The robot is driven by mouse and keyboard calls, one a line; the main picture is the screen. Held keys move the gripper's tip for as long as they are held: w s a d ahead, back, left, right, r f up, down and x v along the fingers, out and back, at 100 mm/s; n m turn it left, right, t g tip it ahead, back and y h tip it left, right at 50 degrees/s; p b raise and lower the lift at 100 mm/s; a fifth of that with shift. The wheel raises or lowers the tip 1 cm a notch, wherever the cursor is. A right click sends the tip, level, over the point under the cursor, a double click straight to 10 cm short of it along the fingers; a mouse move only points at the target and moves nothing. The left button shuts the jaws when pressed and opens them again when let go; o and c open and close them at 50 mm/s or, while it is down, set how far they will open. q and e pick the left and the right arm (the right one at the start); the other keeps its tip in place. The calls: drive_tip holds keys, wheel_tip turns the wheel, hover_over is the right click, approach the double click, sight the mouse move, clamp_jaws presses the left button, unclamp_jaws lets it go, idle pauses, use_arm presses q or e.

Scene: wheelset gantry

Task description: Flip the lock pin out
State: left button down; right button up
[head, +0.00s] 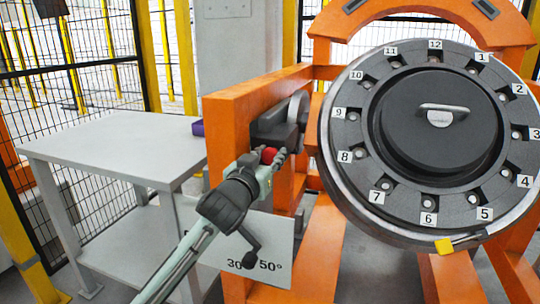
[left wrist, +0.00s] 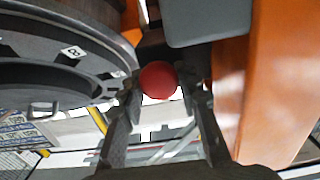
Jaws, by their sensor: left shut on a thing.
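The lock pin shows as a red round knob (head: 269,155) on a dark block (head: 275,127) fixed to the orange gantry post. My left gripper (head: 272,160) is shut on the red knob, which also shows between its two fingers in the left wrist view (left wrist: 158,80). The pin's shaft is hidden behind the knob and the block. The large numbered wheel (head: 357,194) stands just right of the block. My right gripper is in neither view.
A grey table (head: 110,140) stands at the left, with a purple item (head: 198,128) at its right edge. A white angle plate (head: 275,242) hangs below the block. Orange gantry beams (head: 235,105) stand close around my gripper. Yellow-posted fencing (head: 145,60) is behind.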

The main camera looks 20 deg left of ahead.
sight(269, 158)
use_arm(q)
drive_tip(key=shift+s, duration=0.2)
drive_tip(key=s+p, duration=0.1)
drive_tip(key=s, duration=0.2)
drive_tip(key=shift+s, duration=0.15)
drive_tip(key=shift+f, duration=0.2)
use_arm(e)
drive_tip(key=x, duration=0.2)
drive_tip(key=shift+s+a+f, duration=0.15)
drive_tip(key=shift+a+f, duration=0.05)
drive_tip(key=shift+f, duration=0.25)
use_arm(q)
drive_tip(key=c, duration=1.6)
unclamp_jaws()
drive_tip(key=o, duration=0.5)
drive_tip(key=shift+s+r, duration=0.15)
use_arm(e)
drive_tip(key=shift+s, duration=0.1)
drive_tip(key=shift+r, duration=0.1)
use_arm(q)
drive_tip(key=s, duration=1.2)
drive_tip(key=shift+a, duration=0.25)
